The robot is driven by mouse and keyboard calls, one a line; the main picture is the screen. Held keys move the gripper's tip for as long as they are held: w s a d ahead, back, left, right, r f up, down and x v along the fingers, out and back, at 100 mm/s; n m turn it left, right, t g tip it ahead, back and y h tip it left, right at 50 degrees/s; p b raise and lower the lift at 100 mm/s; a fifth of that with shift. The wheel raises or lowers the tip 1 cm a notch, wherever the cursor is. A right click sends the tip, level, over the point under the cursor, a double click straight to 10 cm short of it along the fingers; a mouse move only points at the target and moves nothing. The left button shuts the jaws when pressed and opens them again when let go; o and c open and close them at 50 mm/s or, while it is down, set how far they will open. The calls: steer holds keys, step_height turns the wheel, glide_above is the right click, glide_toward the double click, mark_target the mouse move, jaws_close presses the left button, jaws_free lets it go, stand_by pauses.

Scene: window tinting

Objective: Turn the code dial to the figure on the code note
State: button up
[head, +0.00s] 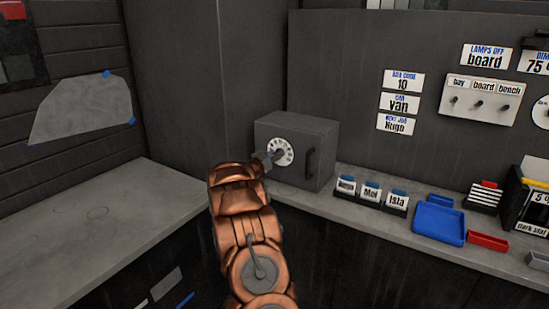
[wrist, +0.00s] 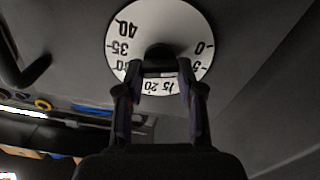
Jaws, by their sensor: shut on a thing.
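The code dial (head: 288,155) is a white disc with black figures on the front of a grey box (head: 318,140). In the wrist view the dial (wrist: 175,22) shows 40, 35, 20, 15 and 0 around its rim; my fingers partly hide other figures. My gripper (head: 270,158) is at the dial, and in the wrist view its fingers (wrist: 159,68) are shut on the dark centre knob (wrist: 160,54). I cannot make out an index mark.
The box has a dark upright handle (head: 311,163) right of the dial. Name cards in holders (head: 371,192), a blue tray (head: 438,222) and a red tray (head: 487,241) stand to its right. The left counter (head: 95,215) is mostly clear.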

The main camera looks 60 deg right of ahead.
steer(key=m+b, duration=0.6)
steer(key=m, duration=0.3)
steer(key=shift+s+b, duration=0.2)
steer(key=shift+b, duration=0.2)
steer(key=shift+m, duration=0.3)
steer(key=o, duration=1.2)
steer(key=shift+c, duration=0.2)
steer(key=shift+a, duration=0.1)
steer(key=a, duration=1.1)
steer(key=shift+s+a, duration=0.25)
steer(key=shift+a, duration=0.1)
